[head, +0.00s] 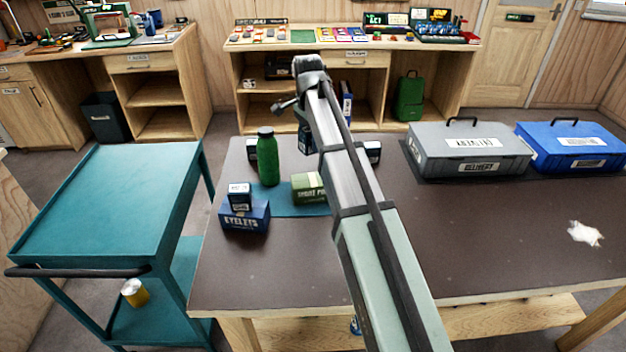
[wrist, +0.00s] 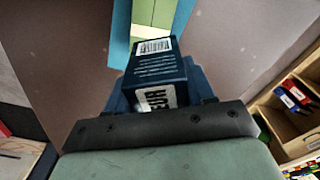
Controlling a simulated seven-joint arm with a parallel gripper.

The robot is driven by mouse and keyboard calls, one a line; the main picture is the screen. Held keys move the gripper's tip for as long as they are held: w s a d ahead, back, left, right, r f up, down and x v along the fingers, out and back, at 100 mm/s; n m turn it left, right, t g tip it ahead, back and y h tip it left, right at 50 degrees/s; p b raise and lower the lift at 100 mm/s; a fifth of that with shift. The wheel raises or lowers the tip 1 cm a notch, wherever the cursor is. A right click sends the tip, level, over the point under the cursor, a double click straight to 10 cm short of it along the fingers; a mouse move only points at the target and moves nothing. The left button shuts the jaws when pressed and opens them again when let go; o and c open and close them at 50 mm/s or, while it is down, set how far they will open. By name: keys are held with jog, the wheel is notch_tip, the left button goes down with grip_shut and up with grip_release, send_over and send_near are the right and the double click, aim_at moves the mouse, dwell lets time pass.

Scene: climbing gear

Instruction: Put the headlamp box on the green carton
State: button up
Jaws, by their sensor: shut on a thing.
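The headlamp box is dark blue with white print and a barcode label; it fills the middle of the wrist view (wrist: 155,72). My gripper (wrist: 157,90) is shut on it, with a blue finger on each side. In the head view a dark blue box (head: 305,138), likely the same one, shows beside my arm above the table's far part. The green carton (head: 308,188) lies on a teal mat (head: 290,211), partly hidden by my arm. A green strip of it (wrist: 155,12) shows beyond the box in the wrist view, apart from it.
A green bottle (head: 267,158) stands left of the carton. A small dark box (head: 239,196) sits on the blue eyelets box (head: 246,218) at the front left. A grey case (head: 470,150) and a blue case (head: 572,147) stand right. The table's right front holds a white scrap (head: 585,233).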

aim_at(313, 178)
jog(key=shift+s+r+n, duration=0.25)
jog(key=shift+s+n, duration=0.1)
jog(key=shift+n, duration=0.65)
jog(key=n, duration=0.4)
jog(key=shift+s+d, duration=0.15)
jog(key=shift+s, duration=0.2)
jog(key=n, duration=0.5)
jog(key=shift+f+n+t, duration=0.1)
jog(key=shift+n+t, duration=0.2)
jog(key=shift+f, duration=5)
jog(key=o, duration=1.1)
jog(key=shift+f, duration=0.1)
